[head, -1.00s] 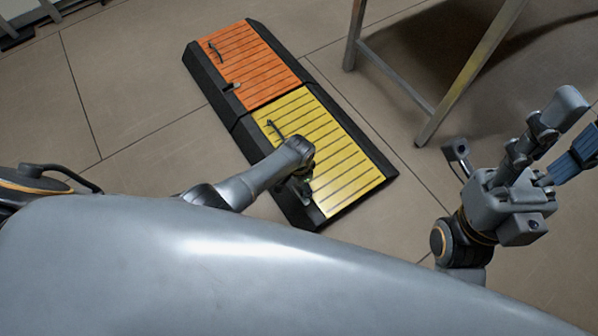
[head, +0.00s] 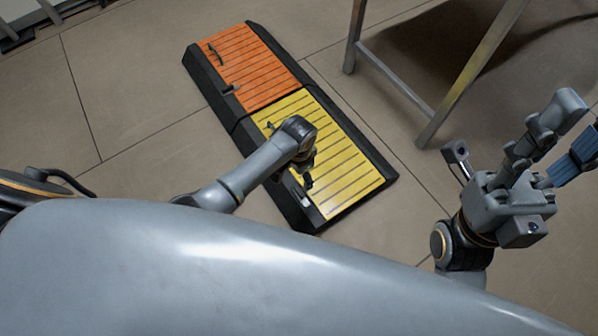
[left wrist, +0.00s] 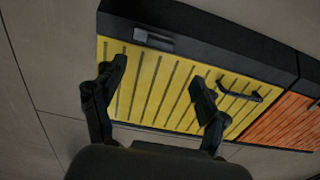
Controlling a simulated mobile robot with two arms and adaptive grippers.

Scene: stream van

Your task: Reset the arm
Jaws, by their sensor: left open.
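My left arm reaches in from the left in the head view, and its gripper (head: 306,178) hangs above the yellow panel, partly hidden by the wrist. In the left wrist view my left gripper (left wrist: 158,76) is open, its dark fingers wide apart with nothing between them. The yellow slatted panel (head: 335,170) fills much of that view behind the fingers (left wrist: 155,92). My right gripper (head: 510,155) is at the right of the head view, its fingers spread apart and pointing up, with no object seen between them.
An orange slatted panel (head: 250,65) adjoins the yellow one in the same black frame (head: 352,125) on the tiled floor. Both panels have dark handles. A metal-legged table or stand (head: 440,105) is at the upper right. A blue ribbed thing (head: 574,160) shows at the right edge.

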